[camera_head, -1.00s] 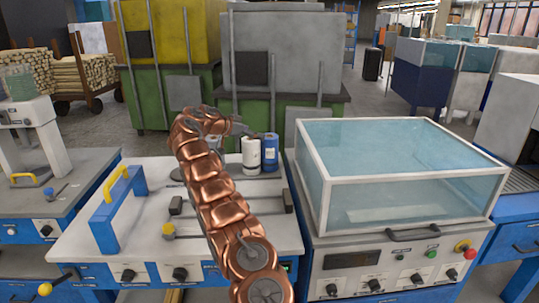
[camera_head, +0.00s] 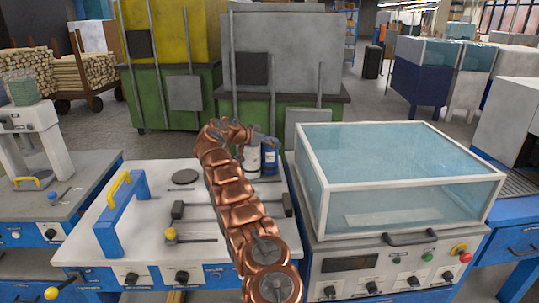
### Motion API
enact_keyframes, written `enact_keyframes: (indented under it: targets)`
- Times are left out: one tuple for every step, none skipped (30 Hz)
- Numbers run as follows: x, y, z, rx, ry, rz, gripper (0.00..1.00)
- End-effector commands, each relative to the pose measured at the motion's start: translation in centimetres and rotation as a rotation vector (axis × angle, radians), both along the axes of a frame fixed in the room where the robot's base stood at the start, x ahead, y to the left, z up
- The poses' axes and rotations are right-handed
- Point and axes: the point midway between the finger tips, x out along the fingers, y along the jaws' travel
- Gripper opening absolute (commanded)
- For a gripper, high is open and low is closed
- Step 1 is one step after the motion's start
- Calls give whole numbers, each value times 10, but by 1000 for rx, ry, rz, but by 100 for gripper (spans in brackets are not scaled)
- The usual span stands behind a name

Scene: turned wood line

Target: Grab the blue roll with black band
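The blue roll with a black band (camera_head: 270,158) stands upright at the back right of the white-topped workbench. A white roll (camera_head: 252,161) stands upright just to its left. My copper-coloured arm reaches across the bench from the front. Its far end, with my gripper (camera_head: 245,137), is bent over near the tops of the two rolls. The fingers are small and dark there, and partly hidden by the arm. I cannot tell whether they are open or touch a roll.
A blue frame with a yellow handle (camera_head: 122,212) stands on the bench's left side. A glass-covered machine (camera_head: 400,225) is close on the right of the rolls. A dark round disc (camera_head: 185,176) lies at the back of the bench. Green-based cabinets (camera_head: 180,100) stand behind.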

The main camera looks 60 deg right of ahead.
Motion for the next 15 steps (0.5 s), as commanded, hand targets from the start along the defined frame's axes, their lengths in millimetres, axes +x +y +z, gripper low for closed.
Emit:
enact_keyframes:
  targets:
    - [0,0,0,0,0,1,100]
    - [0,-1,-1,0,0,1,100]
    - [0,0,-1,0,0,1,100]
    - [1,0,-1,0,0,1,100]
    - [0,0,-1,0,0,1,100]
    - [1,0,-1,0,0,1,99]
    - [0,0,-1,0,0,1,96]
    - [0,0,-1,0,0,1,93]
    - [0,0,-1,0,0,1,89]
    - [0,0,-1,0,0,1,85]
    - [0,0,-1,0,0,1,82]
    - [0,0,-1,1,0,1,78]
    - [0,0,-2,1,0,1,75]
    - [0,0,-2,1,0,1,72]
    - [0,0,-2,2,1,1,68]
